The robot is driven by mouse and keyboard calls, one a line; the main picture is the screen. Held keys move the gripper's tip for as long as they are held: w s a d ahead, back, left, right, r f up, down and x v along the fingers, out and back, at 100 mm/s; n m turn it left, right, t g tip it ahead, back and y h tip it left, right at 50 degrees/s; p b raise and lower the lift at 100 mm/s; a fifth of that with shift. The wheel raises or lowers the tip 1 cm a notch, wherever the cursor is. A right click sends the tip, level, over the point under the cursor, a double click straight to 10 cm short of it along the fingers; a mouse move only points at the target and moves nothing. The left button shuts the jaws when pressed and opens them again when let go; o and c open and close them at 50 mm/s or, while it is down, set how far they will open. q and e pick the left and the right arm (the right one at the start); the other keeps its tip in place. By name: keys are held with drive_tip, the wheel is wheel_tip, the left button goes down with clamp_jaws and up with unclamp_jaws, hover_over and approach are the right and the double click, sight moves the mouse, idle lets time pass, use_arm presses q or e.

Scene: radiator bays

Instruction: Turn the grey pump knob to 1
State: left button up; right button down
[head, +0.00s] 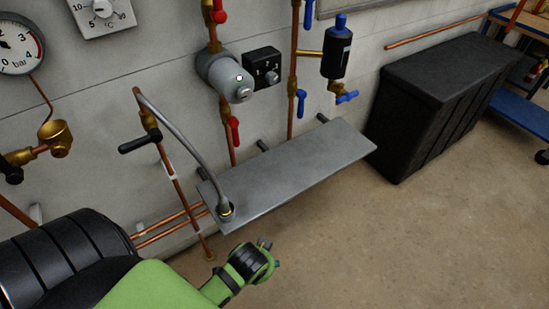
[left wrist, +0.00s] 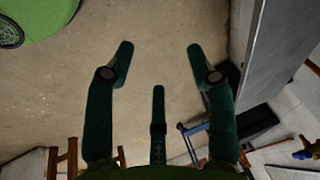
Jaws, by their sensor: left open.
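A grey round pump (head: 222,73) sits on a copper pipe on the wall, in the upper middle of the head view. A black control box (head: 258,60) is at its right side. A small grey knob (head: 271,77) shows on the front of the box; its setting is too small to read. My left gripper (head: 268,256) is low in front of the shelf, well below and apart from the knob. In the left wrist view my left gripper (left wrist: 159,55) has its fingers spread, with only floor between them. My right gripper is not in view.
A grey metal shelf (head: 290,168) juts from the wall below the pump; a grey hose (head: 190,131) ends on its left part. Red valve handles (head: 234,130) and blue ones (head: 301,103) stick out nearby. A black bin (head: 440,95) stands right. The front floor is clear.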

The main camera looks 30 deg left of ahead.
use_arm(q)
drive_tip(key=w+a+r+m+t+y, duration=0.1)
drive_tip(key=w+a+r+m+y, duration=0.35)
drive_tip(key=w+r, duration=0.35)
drive_tip(key=w+a+r+m+t+y, duration=0.25)
drive_tip(key=w+a+r, duration=0.35)
drive_tip(key=w, duration=0.4)
drive_tip(key=m+t+y, duration=0.1)
drive_tip(key=m+y, duration=0.7)
drive_tip(key=m, duration=0.2)
approach(273, 79)
drive_tip(key=x, duration=0.3)
drive_tip(key=p+x, duration=0.1)
drive_tip(key=x, duration=0.5)
drive_tip(key=shift+w+a+p, duration=0.15)
drive_tip(key=shift+a+p, duration=0.15)
drive_tip(key=shift+a, duration=0.05)
clamp_jaws()
